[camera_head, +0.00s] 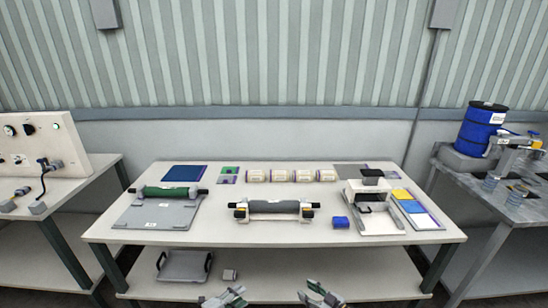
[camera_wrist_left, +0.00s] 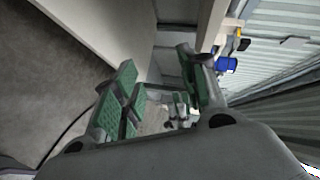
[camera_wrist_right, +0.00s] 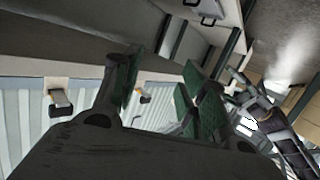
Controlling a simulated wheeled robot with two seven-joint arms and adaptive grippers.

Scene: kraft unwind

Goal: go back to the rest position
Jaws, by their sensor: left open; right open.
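My left gripper (camera_head: 226,298) shows at the bottom edge of the head view, in front of the table and below its top. It is open, and in the left wrist view its green-padded fingers (camera_wrist_left: 160,95) stand apart with nothing between them. My right gripper (camera_head: 320,296) is also at the bottom edge, to the right of the left one. It is open and empty, and its green-padded fingers (camera_wrist_right: 158,100) are apart in the right wrist view. Both grippers are clear of the things on the table.
A tray (camera_head: 184,266) lies on the lower shelf. A blue drum (camera_head: 480,130) stands at right.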

